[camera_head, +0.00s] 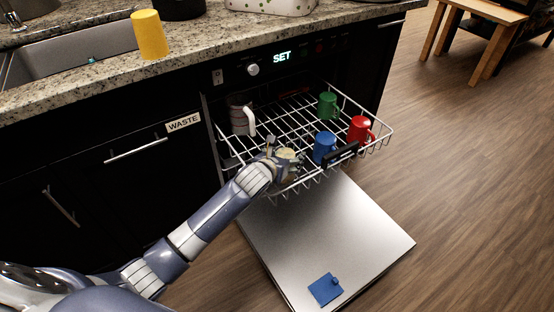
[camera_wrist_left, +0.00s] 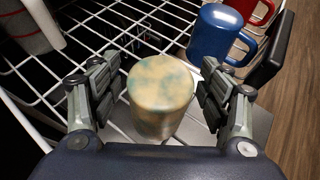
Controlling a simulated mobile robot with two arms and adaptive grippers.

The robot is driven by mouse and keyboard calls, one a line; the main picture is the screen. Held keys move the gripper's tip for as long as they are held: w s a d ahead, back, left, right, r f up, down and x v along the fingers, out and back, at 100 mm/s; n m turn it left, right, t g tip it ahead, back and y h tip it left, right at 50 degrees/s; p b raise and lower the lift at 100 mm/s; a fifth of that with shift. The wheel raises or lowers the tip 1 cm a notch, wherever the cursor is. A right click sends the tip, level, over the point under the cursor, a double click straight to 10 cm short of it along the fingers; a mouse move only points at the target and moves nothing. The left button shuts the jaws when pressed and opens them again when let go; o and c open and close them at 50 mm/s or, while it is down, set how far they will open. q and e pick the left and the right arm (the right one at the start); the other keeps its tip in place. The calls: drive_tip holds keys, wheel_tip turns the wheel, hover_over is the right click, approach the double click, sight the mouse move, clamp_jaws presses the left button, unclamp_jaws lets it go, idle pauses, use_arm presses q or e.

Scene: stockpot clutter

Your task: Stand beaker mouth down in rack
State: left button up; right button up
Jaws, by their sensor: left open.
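A cream beaker with teal mottling (camera_head: 287,153) is at the near left part of the wire dish rack (camera_head: 290,115). In the left wrist view the beaker (camera_wrist_left: 160,95) shows a closed, flat end facing up, so its mouth is down. My left gripper (camera_head: 283,160) is open at the beaker. In the left wrist view its fingers (camera_wrist_left: 160,78) are on either side of the beaker, with small gaps showing. The beaker's lower rim is hidden. My right gripper is not in view.
The rack also holds a blue mug (camera_head: 324,147), a red mug (camera_head: 360,130), a green mug (camera_head: 328,106) and a grey, white-handled pitcher (camera_head: 241,117). A yellow cup (camera_head: 150,35) stands on the counter. The open dishwasher door (camera_head: 330,240) bears a blue item (camera_head: 325,289).

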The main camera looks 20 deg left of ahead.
use_arm(q)
drive_tip(key=p+v, duration=0.2)
drive_tip(key=v, duration=0.6)
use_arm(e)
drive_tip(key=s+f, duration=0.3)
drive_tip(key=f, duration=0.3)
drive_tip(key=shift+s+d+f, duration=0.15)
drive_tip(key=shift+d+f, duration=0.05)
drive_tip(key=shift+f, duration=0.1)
